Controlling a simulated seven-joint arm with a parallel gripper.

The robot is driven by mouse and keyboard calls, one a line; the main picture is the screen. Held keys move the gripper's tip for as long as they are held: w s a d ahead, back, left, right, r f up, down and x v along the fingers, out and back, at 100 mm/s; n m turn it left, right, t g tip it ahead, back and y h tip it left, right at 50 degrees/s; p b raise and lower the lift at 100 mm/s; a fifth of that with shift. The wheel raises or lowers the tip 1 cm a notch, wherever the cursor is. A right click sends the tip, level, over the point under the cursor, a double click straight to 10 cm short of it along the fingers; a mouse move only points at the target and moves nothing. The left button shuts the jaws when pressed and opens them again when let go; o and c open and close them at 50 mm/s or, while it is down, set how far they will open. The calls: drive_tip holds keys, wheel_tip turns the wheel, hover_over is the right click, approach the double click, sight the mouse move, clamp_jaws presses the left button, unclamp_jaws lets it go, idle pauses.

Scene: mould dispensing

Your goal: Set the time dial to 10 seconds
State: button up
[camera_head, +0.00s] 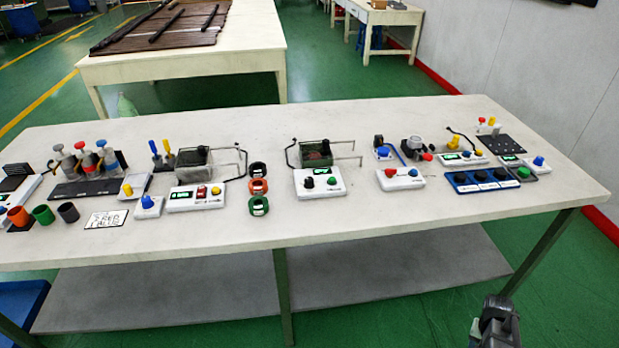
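Several control boxes with dials stand in a row on the long white table. A white box (336,189) in the middle carries a black knob (308,183), a small display and a green button (332,181). A blue box (457,185) at the right carries several black knobs (480,176) and a lit display. No label is readable, so I cannot tell which knob is the time dial or where it points. My gripper (497,308) is at the bottom right, in front of and below the table edge, far from all dials. Its fingers are too unclear to judge.
Wire-armed green bins (316,153), coloured rings (258,186), bottles, cups (43,214) and a handwritten card (105,219) crowd the table. The table's front strip (380,220) is clear.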

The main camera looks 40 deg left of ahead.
drive_tip(key=w+a+r+t, duration=0.3)
drive_tip(key=w+r, duration=0.9)
drive_tip(key=r, duration=0.3)
drive_tip(key=w+a+r+t, duration=0.35)
drive_tip(key=w+r, duration=0.85)
drive_tip(key=r, duration=0.4)
wheel_tip(320, 180, up, 16)
drive_tip(key=n+g+y, duration=0.4)
drive_tip(key=n+y, duration=0.2)
drive_tip(key=n, duration=0.5)
hover_over(309, 179)
drive_tip(key=s+d, duration=0.3)
drive_tip(key=d, duration=0.1)
drive_tip(key=shift+t, duration=0.25)
drive_tip(key=x, duration=1.3)
drive_tip(key=shift+d, duration=0.25)
